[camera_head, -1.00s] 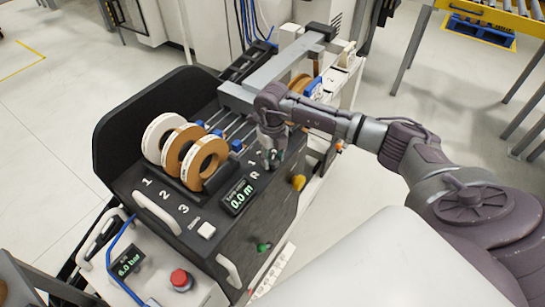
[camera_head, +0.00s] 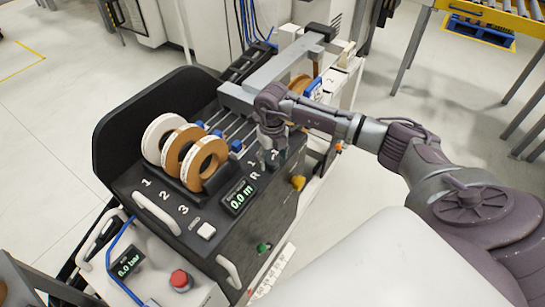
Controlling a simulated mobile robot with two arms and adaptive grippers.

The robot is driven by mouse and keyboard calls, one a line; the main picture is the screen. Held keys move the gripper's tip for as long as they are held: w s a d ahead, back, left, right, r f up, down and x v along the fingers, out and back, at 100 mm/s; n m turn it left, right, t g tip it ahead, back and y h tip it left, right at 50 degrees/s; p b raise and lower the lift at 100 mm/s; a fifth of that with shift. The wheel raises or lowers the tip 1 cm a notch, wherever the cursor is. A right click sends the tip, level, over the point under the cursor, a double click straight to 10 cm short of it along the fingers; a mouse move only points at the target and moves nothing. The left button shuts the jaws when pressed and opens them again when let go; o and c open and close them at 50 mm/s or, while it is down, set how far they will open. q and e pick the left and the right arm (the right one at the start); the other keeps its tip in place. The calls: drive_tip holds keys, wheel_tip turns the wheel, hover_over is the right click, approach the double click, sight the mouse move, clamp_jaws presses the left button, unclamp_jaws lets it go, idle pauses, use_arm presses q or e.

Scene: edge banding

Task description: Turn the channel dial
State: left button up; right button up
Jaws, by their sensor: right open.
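The channel dial (camera_head: 272,160) is a small dark knob on the black top of the machine, right of the white marks "1" and "R". It is partly hidden by my right gripper, so its pointer cannot be read. My right gripper (camera_head: 273,148) points down right at the dial, with its fingers open. I cannot tell whether the fingers touch it. My left gripper is not in view.
Three edge-band rolls (camera_head: 205,162) stand left of the dial. A display (camera_head: 238,197) reading 0.0 m and a white button (camera_head: 206,231) are in front. A grey beam (camera_head: 275,68) rises behind. A yellow knob (camera_head: 298,182) is on the machine's side.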

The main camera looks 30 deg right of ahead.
sight(273, 160)
wheel_tip(273, 160, up, 12)
idle(0.5)
idle(0.3)
